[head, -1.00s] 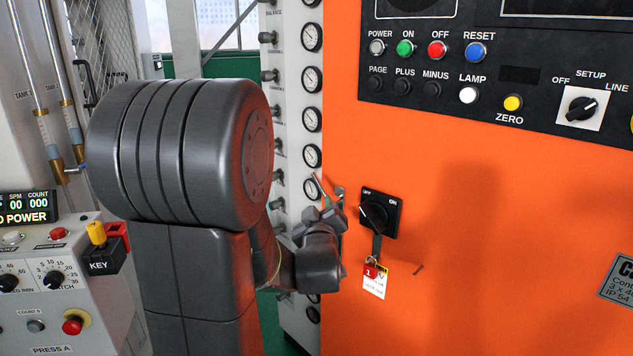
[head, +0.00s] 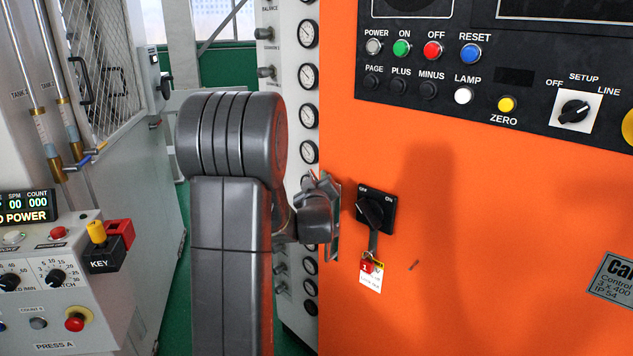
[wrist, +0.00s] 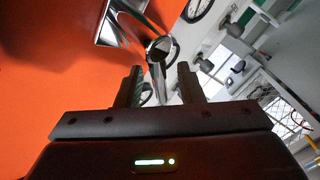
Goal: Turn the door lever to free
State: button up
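In the wrist view, a chrome lever (wrist: 159,66) with a round end stands between the two dark fingers of my gripper (wrist: 158,80). The fingers are apart, with gaps beside the lever; I cannot tell whether either touches it. A chrome plate or bracket (wrist: 122,18) on the orange cabinet shows above, partly cut off by the frame. In the head view, my gripper (head: 326,208) is at the cabinet's left edge, and my wrist hides most of the lever.
A black rotary switch (head: 376,210) with a hanging red and white tag (head: 371,276) is just right of my gripper on the orange cabinet (head: 480,215). A column of gauges (head: 308,76) stands behind. The press panel (head: 50,270) is at left.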

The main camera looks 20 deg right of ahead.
grip_shut()
jog(key=shift+s+f+b, duration=0.1)
jog(key=shift+f+b, duration=0.15)
jog(key=shift+b, duration=0.8)
jog(key=shift+m+b, duration=0.3)
jog(key=shift+b, duration=0.8)
jog(key=shift+s+r+t+b, duration=0.2)
jog(key=shift+t+b, duration=0.2)
jog(key=shift+b, duration=0.5)
jog(key=shift+d+r+m+h, duration=0.1)
jog(key=shift+m+h, duration=0.2)
jog(key=shift+h, duration=0.1)
jog(key=shift+r, duration=0.2)
grip_release()
